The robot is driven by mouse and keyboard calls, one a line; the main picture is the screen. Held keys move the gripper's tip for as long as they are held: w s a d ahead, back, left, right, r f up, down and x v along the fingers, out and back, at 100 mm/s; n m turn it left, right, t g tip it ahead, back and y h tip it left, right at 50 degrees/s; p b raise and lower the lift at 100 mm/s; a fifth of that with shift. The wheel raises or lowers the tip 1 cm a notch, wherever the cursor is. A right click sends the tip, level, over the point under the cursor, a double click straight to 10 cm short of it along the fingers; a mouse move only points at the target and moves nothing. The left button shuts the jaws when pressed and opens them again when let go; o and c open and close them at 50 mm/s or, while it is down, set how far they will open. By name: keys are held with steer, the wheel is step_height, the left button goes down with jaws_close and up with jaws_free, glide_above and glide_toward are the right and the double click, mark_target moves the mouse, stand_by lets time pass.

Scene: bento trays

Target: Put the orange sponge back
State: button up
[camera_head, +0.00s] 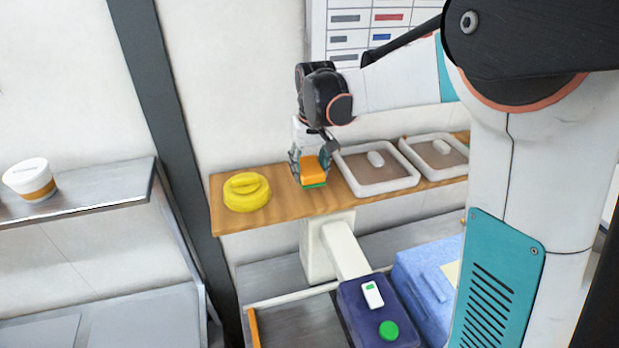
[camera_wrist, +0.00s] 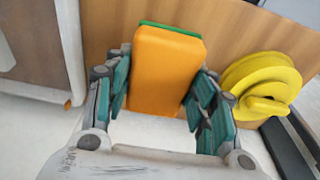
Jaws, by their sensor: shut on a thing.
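The orange sponge (camera_head: 314,169) has a green layer on its underside and is between the fingers of my gripper (camera_head: 313,167). In the wrist view the orange sponge (camera_wrist: 165,72) lies between the teal finger pads, with its green layer at the far edge. My gripper (camera_wrist: 158,95) is shut on it. The sponge is at the wooden shelf (camera_head: 285,205), between a yellow round object and a tray. Whether its underside touches the shelf I cannot tell.
The yellow round object (camera_head: 247,192) sits left on the shelf, and also shows right in the wrist view (camera_wrist: 262,85). A dark blue box (camera_head: 350,311) with a green button is below. A white cup (camera_head: 30,180) stands on the left shelf.

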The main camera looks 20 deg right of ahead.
steer(key=shift+s+f, duration=0.1)
steer(key=shift+f, duration=1.85)
steer(key=o, duration=1)
steer(key=shift+f, duration=0.15)
